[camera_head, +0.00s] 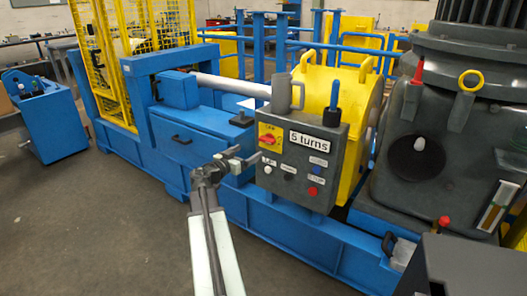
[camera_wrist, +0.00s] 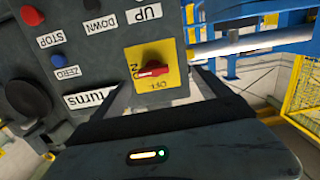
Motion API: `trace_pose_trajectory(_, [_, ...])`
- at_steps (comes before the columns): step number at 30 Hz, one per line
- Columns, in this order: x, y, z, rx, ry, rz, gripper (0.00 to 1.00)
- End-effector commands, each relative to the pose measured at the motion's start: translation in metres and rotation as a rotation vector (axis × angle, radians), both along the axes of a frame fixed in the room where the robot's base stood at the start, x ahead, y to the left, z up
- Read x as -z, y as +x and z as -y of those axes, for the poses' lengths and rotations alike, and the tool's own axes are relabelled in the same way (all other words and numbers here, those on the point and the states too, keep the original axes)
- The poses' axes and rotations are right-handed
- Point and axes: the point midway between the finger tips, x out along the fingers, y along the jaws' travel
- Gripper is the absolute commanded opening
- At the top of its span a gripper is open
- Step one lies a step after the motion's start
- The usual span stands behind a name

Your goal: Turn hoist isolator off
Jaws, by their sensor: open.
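The hoist isolator is a red rotary handle (camera_head: 267,140) on a yellow plate, at the upper left of a grey control box (camera_head: 322,150). In the wrist view the red handle (camera_wrist: 152,70) lies nearly level across its yellow plate (camera_wrist: 165,55), one end toward the ON lettering; the OFF lettering is below it. My gripper (camera_head: 250,160) is just left of the box, a little below the isolator. In the wrist view my gripper (camera_wrist: 162,80) is open, its dark fingers on either side of the yellow plate's lower end. Nothing shows between the fingers; contact with the box cannot be told.
The box also carries a "5 turns" sign (camera_head: 309,140), a red button (camera_head: 312,191) and a blue button (camera_head: 317,161). A blue-handled lever (camera_head: 334,100) rises beside its top. A blue machine frame (camera_head: 290,230) runs below. Grey floor (camera_head: 110,215) is clear at the left.

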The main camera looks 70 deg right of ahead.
Motion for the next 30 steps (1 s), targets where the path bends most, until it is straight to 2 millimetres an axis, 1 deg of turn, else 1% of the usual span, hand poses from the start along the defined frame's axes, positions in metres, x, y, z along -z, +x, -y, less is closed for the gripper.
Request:
trace_pose_trajectory(1, [-0.002,-0.013,0.010,0.011,-0.031,0.006,0.87])
trace_pose_trajectory(3, [-0.008,-0.021,0.017,0.013,-0.059,0.012,0.87])
trace_pose_trajectory(8, [-0.011,-0.023,0.019,0.013,-0.069,0.015,0.87])
trace_pose_trajectory(11, [-0.011,-0.024,0.026,0.015,-0.068,0.014,0.87])
trace_pose_trajectory(14, [-0.011,-0.027,0.039,0.014,-0.067,0.014,0.87])
trace_pose_trajectory(18, [-0.011,-0.033,0.065,0.015,-0.067,0.014,0.87])
trace_pose_trajectory(22, [-0.011,-0.039,0.086,0.015,-0.067,0.013,0.87])
trace_pose_trajectory(25, [-0.011,-0.040,0.093,0.012,-0.066,0.014,0.87])
trace_pose_trajectory(30, [-0.011,-0.041,0.092,0.012,-0.066,0.014,0.87])
